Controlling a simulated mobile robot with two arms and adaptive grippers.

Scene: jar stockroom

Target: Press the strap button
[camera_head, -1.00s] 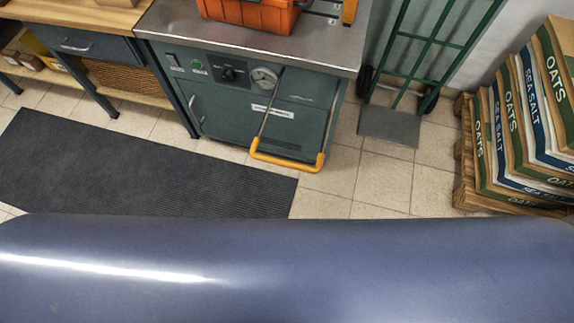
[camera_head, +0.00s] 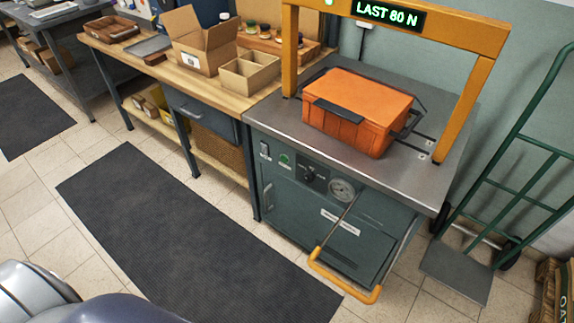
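The strapping machine (camera_head: 340,225) is a dark green cabinet with a steel top and an orange arch (camera_head: 468,110) over it. A small round green button (camera_head: 284,159) is on the upper left of its front panel, between a light switch (camera_head: 265,150) and a dark knob (camera_head: 308,174). I cannot read any label by the button. An orange case (camera_head: 358,108) with a dark handle sits on the steel top under the arch. The arch display (camera_head: 389,14) seems to read "LAST 80 N". Neither of my grippers shows, and nothing covers the button.
A yellow-handled bar (camera_head: 342,278) juts from the machine's front. A wooden bench (camera_head: 172,77) with cardboard boxes adjoins it on the left. A dark mat (camera_head: 180,235) lies on the tiled floor before them. A green hand truck (camera_head: 502,182) stands at the right.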

